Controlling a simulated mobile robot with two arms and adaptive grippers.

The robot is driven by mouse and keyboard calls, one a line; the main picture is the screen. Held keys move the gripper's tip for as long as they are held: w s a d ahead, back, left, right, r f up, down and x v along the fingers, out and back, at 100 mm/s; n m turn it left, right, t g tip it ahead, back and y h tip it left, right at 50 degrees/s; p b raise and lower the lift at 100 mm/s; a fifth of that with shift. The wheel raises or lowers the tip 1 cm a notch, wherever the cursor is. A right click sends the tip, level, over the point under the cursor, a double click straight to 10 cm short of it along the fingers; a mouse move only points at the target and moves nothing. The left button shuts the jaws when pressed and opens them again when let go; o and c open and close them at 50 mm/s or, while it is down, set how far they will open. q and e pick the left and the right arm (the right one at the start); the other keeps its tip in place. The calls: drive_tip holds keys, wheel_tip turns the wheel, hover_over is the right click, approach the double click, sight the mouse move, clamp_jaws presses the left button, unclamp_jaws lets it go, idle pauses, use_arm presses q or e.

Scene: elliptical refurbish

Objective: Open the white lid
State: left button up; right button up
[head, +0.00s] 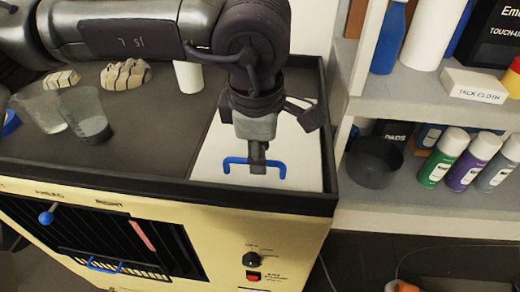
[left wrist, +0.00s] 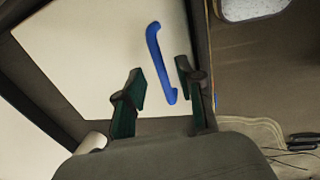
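The white lid (head: 308,172) is a flat panel set in the dark top of the cream machine, at the right end. It looks closed. A blue bar handle (head: 253,162) stands on it near the front edge. My left gripper (head: 257,152) is above the lid, right over the handle. In the left wrist view the white lid (left wrist: 90,50) fills the upper left. There the two green-padded fingers of my left gripper (left wrist: 162,88) are apart, with the lower end of the blue handle (left wrist: 160,62) between them. Contact cannot be told. My right gripper is not in view.
Two clear cups (head: 85,112) and tan blocks (head: 126,74) are on the machine top to the left. A white cylinder (head: 188,76) stands behind my arm. A shelf with spray cans (head: 443,157) and a dark bowl (head: 374,161) is close on the right.

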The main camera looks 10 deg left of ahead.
use_arm(q)
drive_tip(key=shift+f, duration=0.5)
clamp_jaws()
drive_tip(key=shift+w, duration=0.1)
